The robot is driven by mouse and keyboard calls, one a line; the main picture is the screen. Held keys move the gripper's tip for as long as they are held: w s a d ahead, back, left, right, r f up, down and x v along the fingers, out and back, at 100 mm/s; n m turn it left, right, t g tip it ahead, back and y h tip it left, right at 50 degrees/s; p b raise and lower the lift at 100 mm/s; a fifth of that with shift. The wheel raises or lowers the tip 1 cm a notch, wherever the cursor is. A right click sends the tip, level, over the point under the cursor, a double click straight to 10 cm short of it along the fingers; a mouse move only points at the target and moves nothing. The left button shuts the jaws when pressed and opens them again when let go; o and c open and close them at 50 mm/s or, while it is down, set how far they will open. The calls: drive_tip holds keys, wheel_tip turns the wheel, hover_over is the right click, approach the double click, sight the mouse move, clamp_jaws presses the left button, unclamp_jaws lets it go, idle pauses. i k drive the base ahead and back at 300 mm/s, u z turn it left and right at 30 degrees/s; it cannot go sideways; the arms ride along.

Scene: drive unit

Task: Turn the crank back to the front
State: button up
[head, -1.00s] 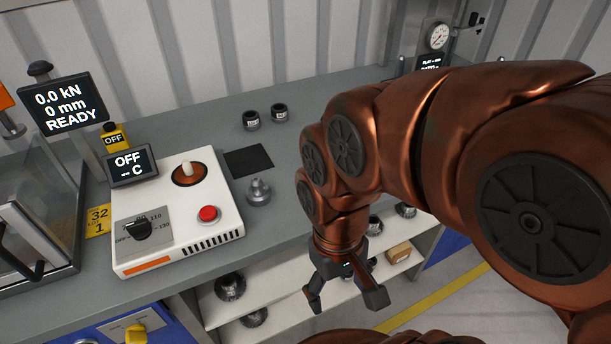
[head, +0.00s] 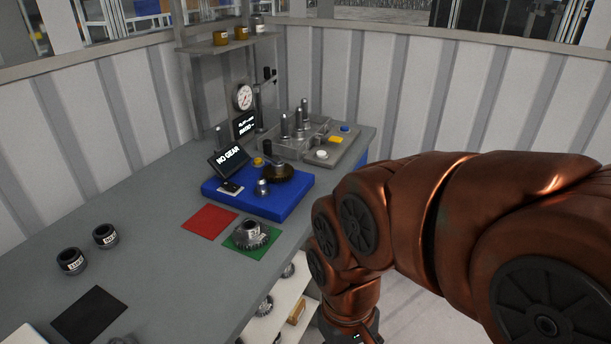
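A blue drive unit (head: 262,200) stands on the bench right of the picture's middle-left. Its tilted display (head: 230,161) reads NO GEAR. A dark brown toothed wheel (head: 285,175) with a grey hub sits on its top, and a small silver post (head: 262,187) stands in front of it. I cannot make out which part is the crank or which way it points. My gripper (head: 357,335) shows only its base at the bottom edge, low in front of the bench and apart from the unit. Its fingers are cut off by the frame.
A loose metal gear (head: 251,235) lies on a green mat (head: 233,246), beside a red mat (head: 209,219). A dial gauge press (head: 243,97) and a grey tray with upright pins (head: 312,140) stand behind. Two dark rings (head: 88,249) and a black mat (head: 88,314) are at left.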

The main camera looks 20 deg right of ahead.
sight(277, 171)
drive_tip(key=z, duration=1.35)
drive_tip(key=i, duration=1.5)
drive_tip(key=u, duration=2.8)
